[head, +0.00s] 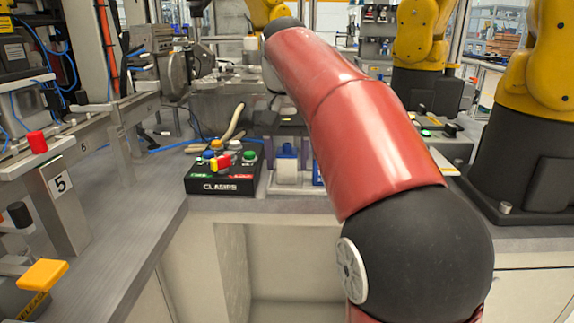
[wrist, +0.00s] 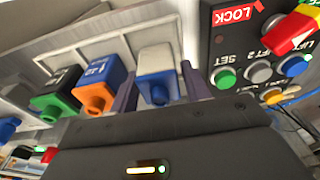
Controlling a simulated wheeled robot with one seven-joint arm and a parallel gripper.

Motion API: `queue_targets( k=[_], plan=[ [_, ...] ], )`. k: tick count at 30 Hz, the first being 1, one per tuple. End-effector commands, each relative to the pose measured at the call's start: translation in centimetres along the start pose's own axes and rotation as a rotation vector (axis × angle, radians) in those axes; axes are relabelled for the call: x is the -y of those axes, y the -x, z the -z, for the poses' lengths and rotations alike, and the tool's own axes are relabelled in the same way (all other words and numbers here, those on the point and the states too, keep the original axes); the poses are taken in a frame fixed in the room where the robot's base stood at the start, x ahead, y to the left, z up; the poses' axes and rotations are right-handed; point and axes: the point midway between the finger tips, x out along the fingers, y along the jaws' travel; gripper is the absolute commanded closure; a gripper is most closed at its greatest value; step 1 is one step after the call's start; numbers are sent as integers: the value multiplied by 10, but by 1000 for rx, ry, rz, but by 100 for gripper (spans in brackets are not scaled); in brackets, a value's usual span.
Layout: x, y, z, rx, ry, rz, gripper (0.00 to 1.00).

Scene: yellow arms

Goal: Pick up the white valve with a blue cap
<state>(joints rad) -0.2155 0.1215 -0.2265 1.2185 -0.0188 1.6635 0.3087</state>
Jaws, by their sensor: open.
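The white valve with a blue cap (wrist: 156,64) sits in a pale metal holder, at the centre of the wrist view. In the head view, the white valve (head: 287,170) stands just right of the control box, with blue on top. My gripper (wrist: 158,86) is open, with one purple-grey finger on either side of the valve. I cannot tell whether the fingers touch it.
A blue valve with an orange cap (wrist: 98,82) and a black valve with a green cap (wrist: 55,95) sit left of the white one in the wrist view. The black button box (head: 223,172) stands close on the other side. Yellow robot arms (head: 535,60) stand at the right.

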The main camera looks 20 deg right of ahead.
Motion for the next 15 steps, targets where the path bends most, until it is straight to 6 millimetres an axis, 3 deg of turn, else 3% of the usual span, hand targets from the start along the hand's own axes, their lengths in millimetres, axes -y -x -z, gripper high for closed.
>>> queue_targets(
  k=[3,11,15],
  plan=[
    [0,-10,0,-1,0,0,53],
    [0,-12,0,-2,0,1,54],
    [0,-12,0,-2,0,1,72]
  ],
)
